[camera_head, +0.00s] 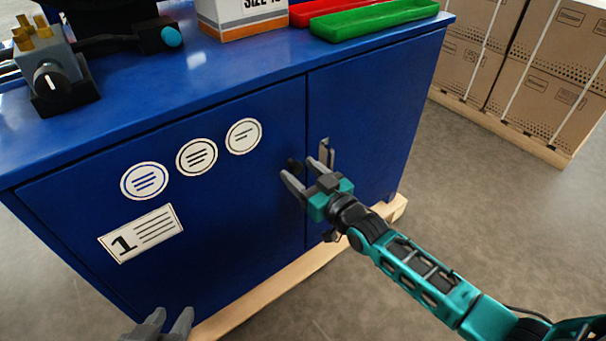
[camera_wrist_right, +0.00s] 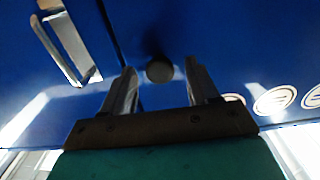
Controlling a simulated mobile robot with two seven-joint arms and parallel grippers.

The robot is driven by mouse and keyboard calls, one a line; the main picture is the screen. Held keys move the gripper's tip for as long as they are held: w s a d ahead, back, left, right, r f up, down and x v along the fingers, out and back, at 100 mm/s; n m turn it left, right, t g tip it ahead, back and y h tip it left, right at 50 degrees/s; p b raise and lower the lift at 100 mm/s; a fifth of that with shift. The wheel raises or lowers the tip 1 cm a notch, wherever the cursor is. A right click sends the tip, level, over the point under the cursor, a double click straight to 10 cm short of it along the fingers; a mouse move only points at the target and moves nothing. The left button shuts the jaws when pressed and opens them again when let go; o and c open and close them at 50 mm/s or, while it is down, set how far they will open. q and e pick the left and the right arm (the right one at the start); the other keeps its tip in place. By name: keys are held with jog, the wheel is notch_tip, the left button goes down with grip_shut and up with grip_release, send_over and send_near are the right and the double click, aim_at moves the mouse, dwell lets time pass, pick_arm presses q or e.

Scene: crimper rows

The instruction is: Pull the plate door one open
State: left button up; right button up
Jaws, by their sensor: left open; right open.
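The plate door one (camera_head: 225,215) is the left blue cabinet door, with a plate marked 1 (camera_head: 141,234) and several round stickers. It looks closed, flush with the door beside it. Its dark round knob (camera_head: 293,164) sits near its right edge. My right gripper (camera_head: 302,175) is open at the knob. In the right wrist view the knob (camera_wrist_right: 159,69) shows between and beyond the fingertips of my right gripper (camera_wrist_right: 160,80); I cannot tell whether they touch it. My left gripper (camera_head: 168,325) is open and empty at the bottom edge, low in front of the door.
The right door (camera_head: 375,115) has a metal bar handle (camera_head: 327,153), close beside my right gripper; the handle also shows in the right wrist view (camera_wrist_right: 65,45). A wooden pallet (camera_head: 270,290) lies under the cabinet. Boxes (camera_head: 550,60) stand at right. Open floor lies in front.

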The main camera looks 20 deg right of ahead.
jog(key=shift+c, duration=0.3)
grip_shut()
dwell(0.3)
